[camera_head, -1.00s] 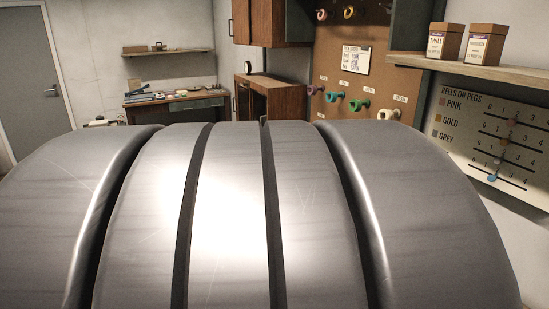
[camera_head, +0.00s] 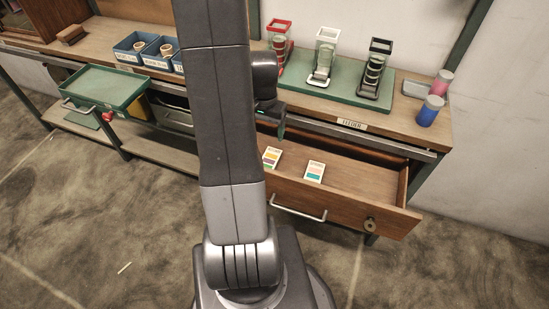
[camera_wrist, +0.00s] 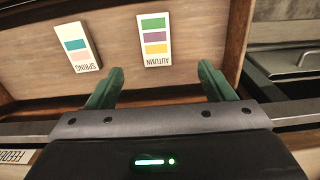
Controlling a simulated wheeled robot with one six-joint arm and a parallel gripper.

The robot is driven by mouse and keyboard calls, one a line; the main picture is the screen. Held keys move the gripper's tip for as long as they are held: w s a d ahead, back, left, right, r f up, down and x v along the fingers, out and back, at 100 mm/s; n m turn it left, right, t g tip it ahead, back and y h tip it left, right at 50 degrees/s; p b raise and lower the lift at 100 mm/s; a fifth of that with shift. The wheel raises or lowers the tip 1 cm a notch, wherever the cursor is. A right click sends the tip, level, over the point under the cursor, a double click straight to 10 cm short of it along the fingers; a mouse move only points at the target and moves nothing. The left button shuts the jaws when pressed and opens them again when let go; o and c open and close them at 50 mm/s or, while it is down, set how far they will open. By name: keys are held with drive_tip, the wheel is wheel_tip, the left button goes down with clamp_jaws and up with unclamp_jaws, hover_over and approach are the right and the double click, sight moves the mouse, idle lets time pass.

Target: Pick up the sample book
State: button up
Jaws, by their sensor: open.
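Two small sample books lie flat in the open wooden drawer (camera_head: 345,197). The one labelled AUTUMN (camera_wrist: 154,40) has green, purple and yellow swatches; it also shows in the head view (camera_head: 271,157). The one labelled SPRING (camera_wrist: 77,47) has teal and pink swatches; it also shows in the head view (camera_head: 315,171). My gripper (camera_wrist: 161,70) is open and empty, its green fingers apart above the drawer. AUTUMN appears ahead of the gap between the fingers, SPRING ahead and left. In the head view my gripper (camera_head: 280,131) is partly hidden by my arm.
Three small stands with reels (camera_head: 323,57) stand on a green mat on the bench above the drawer. Red and blue pots (camera_head: 430,111) are at its right end. A green tray (camera_head: 106,85) and blue bins (camera_head: 136,49) are left. The drawer's walls surround the books.

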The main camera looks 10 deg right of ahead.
drive_tip(key=b, duration=0.1)
hover_over(268, 162)
drive_tip(key=f, duration=0.8)
drive_tip(key=shift+w+a+f, duration=0.1)
drive_tip(key=shift+w+f, duration=0.05)
drive_tip(key=shift+w, duration=0.25)
drive_tip(key=shift+s+f+b, duration=0.2)
drive_tip(key=shift+f, duration=1.1)
drive_tip(key=shift+s+f+b, duration=0.15)
drive_tip(key=shift+s+f, duration=0.05)
drive_tip(key=shift+f, duration=1.1)
drive_tip(key=c, duration=1.1)
